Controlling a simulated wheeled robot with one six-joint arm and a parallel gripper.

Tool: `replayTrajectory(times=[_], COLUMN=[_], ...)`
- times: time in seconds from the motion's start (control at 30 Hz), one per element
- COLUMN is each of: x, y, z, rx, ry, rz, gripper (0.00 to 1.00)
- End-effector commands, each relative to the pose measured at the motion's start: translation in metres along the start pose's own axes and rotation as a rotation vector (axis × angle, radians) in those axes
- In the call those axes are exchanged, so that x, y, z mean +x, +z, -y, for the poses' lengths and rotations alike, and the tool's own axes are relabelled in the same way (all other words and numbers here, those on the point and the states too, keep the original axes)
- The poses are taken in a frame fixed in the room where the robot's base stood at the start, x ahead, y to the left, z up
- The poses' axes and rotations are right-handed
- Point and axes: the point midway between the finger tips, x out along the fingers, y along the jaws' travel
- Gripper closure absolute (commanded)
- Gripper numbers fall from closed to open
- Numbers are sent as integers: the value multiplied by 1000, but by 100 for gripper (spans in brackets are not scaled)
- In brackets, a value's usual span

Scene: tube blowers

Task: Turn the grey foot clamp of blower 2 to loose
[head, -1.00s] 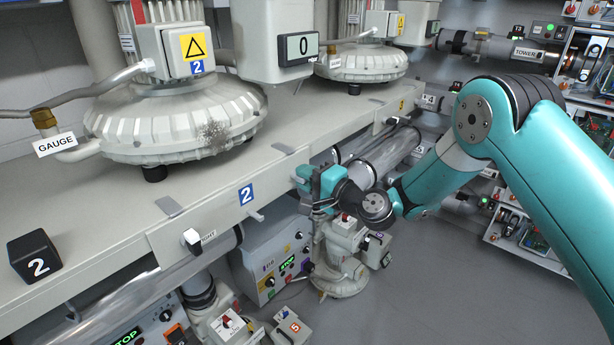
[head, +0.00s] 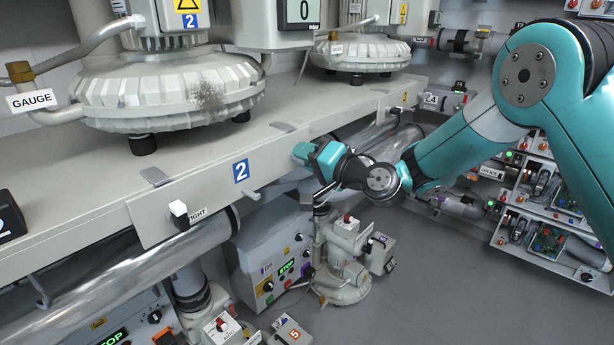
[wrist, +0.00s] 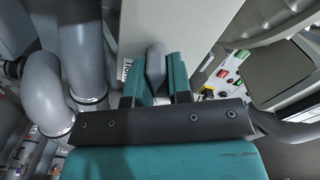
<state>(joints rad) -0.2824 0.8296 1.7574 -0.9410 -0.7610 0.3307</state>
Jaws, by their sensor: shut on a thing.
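My gripper (head: 318,156) is at the front edge of the bench, right of the blue 2 label. In the wrist view its two teal fingers (wrist: 160,78) are shut on a rounded grey handle (wrist: 155,58), which I take to be the grey foot clamp. A small label (wrist: 127,70) beside the handle is mostly hidden. In the head view my gripper hides the handle, so its exact turn is unclear. Blower 2 (head: 170,90) stands on the bench.
The pale bench (head: 80,180) runs along the left. Another blower (head: 360,55) stands farther back. The grey floor (head: 450,290) is open at the lower right.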

Motion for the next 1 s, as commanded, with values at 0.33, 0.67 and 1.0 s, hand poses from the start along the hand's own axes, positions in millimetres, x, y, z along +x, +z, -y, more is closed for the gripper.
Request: replayTrajectory(times=[0.33,0.67,1.0], x=[0,0,0], y=[5,6,7], z=[-5,-3,1], rx=[-333,-645,-919], ry=[-2,-2,-2], rz=[-1,-2,1], gripper=[100,100,100])
